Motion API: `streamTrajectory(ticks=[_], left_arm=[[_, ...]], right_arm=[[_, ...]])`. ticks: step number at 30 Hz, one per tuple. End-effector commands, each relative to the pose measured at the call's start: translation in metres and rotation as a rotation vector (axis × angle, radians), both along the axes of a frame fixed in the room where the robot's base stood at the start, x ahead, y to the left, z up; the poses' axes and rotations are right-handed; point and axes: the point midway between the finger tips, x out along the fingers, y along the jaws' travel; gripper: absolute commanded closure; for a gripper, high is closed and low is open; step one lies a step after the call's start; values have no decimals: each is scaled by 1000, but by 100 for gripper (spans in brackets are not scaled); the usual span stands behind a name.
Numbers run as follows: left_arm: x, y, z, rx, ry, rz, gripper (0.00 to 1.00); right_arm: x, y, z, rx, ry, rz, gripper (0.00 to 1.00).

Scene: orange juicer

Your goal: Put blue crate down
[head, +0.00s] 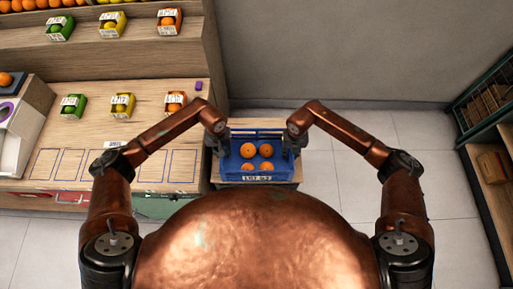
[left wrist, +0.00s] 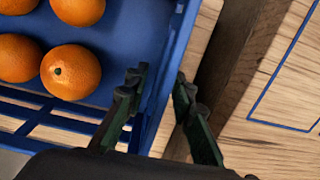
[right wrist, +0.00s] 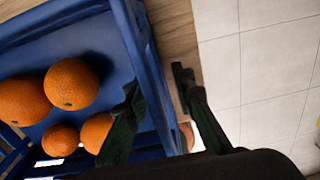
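The blue crate (head: 256,179) holds several oranges (head: 247,150) and sits on a small wooden stand (head: 216,170), apparently level. My left gripper (head: 222,145) is at the crate's left side. In the left wrist view its fingers (left wrist: 158,98) straddle the crate's side wall (left wrist: 168,65), one inside and one outside, with gaps showing. My right gripper (head: 291,145) is at the right side. In the right wrist view its fingers (right wrist: 160,98) stand apart, on either side of the opposite wall (right wrist: 140,55). The crate's underside is hidden.
A wooden counter (head: 120,140) with small fruit boxes (head: 122,105) stands close to the left of the stand. A shelf rack (head: 490,130) is at the far right. The tiled floor (head: 335,185) right of the stand is clear, and a grey wall is behind.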

Motion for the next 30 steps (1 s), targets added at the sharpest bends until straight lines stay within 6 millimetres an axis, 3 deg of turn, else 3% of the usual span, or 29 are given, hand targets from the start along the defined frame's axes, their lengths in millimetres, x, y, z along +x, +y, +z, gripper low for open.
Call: streamTrajectory(ticks=[9,15,23,30], left_arm=[[1,0,68,1,-8,-2,77],[0,0,97,1,-6,0,77],[-1,0,108,1,-3,0,77],[-1,0,108,0,-3,0,77]], right_arm=[[0,0,0,0,0,0,77],[0,0,0,0,0,0,77],[1,0,10,1,-3,1,77],[2,0,56,0,-5,2,77]])
